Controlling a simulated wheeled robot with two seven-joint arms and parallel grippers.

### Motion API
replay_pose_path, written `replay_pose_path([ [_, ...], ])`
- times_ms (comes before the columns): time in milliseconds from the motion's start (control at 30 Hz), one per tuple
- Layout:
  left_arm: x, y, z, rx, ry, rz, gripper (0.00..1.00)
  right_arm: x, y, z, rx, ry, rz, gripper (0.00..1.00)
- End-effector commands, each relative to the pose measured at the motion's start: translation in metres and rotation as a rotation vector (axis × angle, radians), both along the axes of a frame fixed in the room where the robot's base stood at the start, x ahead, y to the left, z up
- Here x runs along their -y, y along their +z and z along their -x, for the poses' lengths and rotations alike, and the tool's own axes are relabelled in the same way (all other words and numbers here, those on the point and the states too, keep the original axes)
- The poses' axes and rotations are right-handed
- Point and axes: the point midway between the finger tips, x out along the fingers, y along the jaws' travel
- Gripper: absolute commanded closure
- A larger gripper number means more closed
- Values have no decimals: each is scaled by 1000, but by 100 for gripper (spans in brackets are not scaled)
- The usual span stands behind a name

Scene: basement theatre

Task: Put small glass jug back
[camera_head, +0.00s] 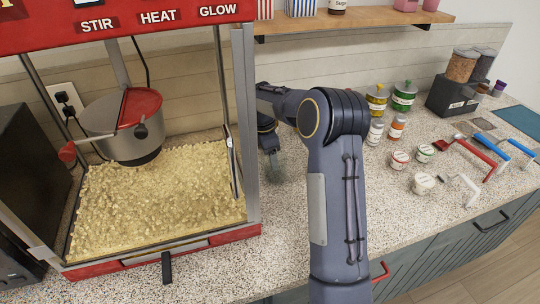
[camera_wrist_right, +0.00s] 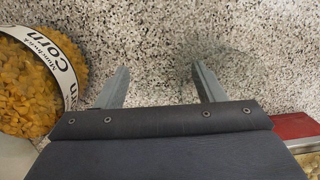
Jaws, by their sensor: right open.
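My right gripper (camera_head: 272,152) is at the counter just right of the popcorn machine, mostly hidden by my own arm. A faint greenish, see-through shape (camera_head: 276,168) shows just below the wrist there; I cannot tell whether it is the small glass jug or my fingers. In the right wrist view my gripper (camera_wrist_right: 160,82) has its two grey fingers wide apart, pointing at the speckled counter. Greyish, glassy shading shows between and beyond the fingers, but no clear jug outline. My left gripper is not in view.
The popcorn machine (camera_head: 240,110) fills the left. A corn container (camera_wrist_right: 45,60) stands left of the fingers in the wrist view. Several spice jars (camera_head: 397,127) and small tubs (camera_head: 400,160) stand to the right, with measuring scoops (camera_head: 482,155) beyond. A shelf (camera_head: 350,20) runs above.

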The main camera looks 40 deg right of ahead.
Motion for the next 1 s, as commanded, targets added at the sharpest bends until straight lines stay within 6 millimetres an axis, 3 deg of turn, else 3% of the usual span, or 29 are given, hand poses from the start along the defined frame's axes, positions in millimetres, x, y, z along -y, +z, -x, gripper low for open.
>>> replay_pose_path([
  [167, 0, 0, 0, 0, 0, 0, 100, -3, 26, -3, 5, 0, 1, 37],
  [400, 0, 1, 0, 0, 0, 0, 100, -11, 79, -6, 6, 2, 1, 37],
  [600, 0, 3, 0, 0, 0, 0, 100, -15, 109, -7, 3, 0, 1, 37],
  [1000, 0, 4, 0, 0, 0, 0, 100, -16, 120, -7, 1, 0, 1, 37],
])
